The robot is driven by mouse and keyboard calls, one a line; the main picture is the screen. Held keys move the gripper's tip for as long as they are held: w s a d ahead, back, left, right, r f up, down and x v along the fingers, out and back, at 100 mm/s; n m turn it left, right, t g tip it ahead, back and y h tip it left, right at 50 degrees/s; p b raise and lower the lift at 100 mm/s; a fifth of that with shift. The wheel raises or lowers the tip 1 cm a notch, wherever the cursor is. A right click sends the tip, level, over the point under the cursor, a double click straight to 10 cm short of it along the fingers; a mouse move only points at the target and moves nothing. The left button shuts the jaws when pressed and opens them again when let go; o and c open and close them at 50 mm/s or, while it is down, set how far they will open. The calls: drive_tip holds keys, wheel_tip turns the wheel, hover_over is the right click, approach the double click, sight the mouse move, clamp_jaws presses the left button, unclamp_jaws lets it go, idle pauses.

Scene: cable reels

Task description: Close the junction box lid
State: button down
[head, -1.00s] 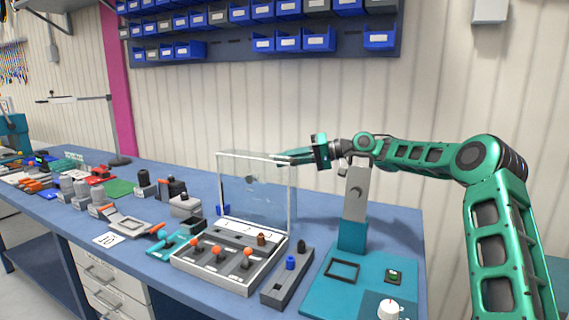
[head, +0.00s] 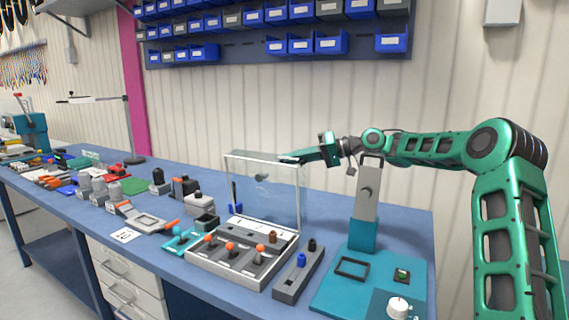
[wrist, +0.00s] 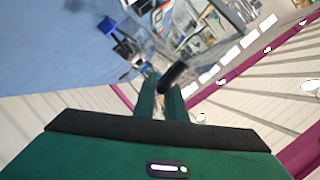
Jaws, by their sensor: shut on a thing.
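The junction box (head: 240,262) is a light grey case on the blue bench, with a row of orange-tipped levers inside. Its clear lid (head: 262,200) stands about upright at the back of the box, so the box is open. A small dark knob (head: 262,178) shows on the lid. My gripper (head: 290,159) reaches in from the right, with its fingers at the lid's upper right edge. It is shut on the lid there. In the wrist view, my fingers (wrist: 161,90) are close together with a black cylindrical piece (wrist: 172,75) beside them; the exact contact is unclear.
A grey block with blue and black knobs (head: 298,272) sits right of the box. A teal stand (head: 364,205) rises behind it, below my arm. Tools and small parts crowd the bench on the left. Blue bins (head: 317,42) hang on the wall.

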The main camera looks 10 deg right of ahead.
drive_tip(key=shift+f, duration=0.1)
drive_tip(key=c, duration=2.1)
unclamp_jaws()
drive_tip(key=shift+d, duration=0.25)
drive_tip(key=s+d, duration=0.1)
drive_tip(key=d, duration=0.3)
drive_tip(key=s+d, duration=0.2)
drive_tip(key=d, duration=0.1)
drive_tip(key=s+d, duration=0.2)
drive_tip(key=d, duration=0.2)
drive_tip(key=shift+d, duration=0.35)
